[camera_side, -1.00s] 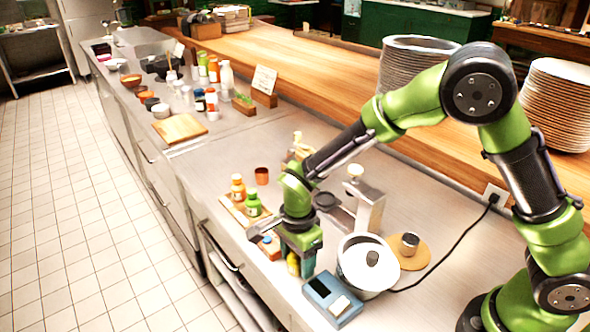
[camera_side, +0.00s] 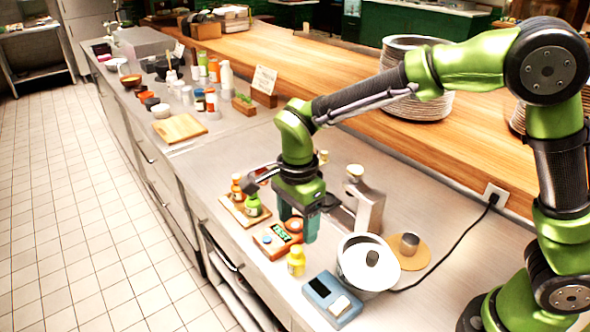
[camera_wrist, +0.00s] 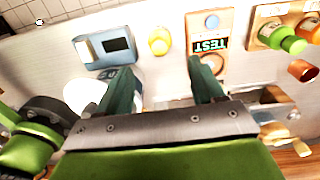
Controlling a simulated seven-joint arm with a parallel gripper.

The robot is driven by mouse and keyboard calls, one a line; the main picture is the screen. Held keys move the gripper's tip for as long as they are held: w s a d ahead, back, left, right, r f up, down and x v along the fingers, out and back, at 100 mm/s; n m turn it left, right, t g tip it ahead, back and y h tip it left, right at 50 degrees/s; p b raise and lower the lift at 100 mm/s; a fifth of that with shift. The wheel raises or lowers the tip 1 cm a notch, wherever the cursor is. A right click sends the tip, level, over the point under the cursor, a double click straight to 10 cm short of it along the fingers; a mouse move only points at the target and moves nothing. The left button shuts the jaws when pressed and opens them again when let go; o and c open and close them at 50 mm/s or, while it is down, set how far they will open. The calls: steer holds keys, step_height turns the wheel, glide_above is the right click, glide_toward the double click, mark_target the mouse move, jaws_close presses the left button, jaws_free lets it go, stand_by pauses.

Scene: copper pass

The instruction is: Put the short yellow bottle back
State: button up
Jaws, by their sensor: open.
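The short yellow bottle (camera_side: 297,262) stands upright on the steel counter, between the test board and the blue scale. It also shows in the wrist view (camera_wrist: 159,41), ahead of and apart from my fingertips. My gripper (camera_side: 298,232) is open and empty, above the counter behind the bottle. In the wrist view its two fingers (camera_wrist: 160,82) are spread wide. A wooden tray (camera_side: 229,205) left of the test board holds an orange bottle (camera_side: 237,187) and a green bottle (camera_side: 253,205). My arm hides part of the area behind the tray.
The wooden test board (camera_side: 268,250) has a blue button and a lit TEST display. The blue scale (camera_side: 327,307) and a white pot (camera_side: 352,264) are to the right. A copper cup (camera_wrist: 303,70) is beside the tray. The counter's front edge is close to the bottle.

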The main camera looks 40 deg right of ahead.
steer(key=shift+r, duration=0.5)
steer(key=s+d+r+n+t+y, duration=0.2)
steer(key=s+d+r+n+t, duration=0.5)
steer(key=s+d+r+n, duration=0.4)
steer(key=shift+s+d+r+n, duration=0.2)
steer(key=shift+s+d+n, duration=1.3)
steer(key=shift+s+d, duration=0.15)
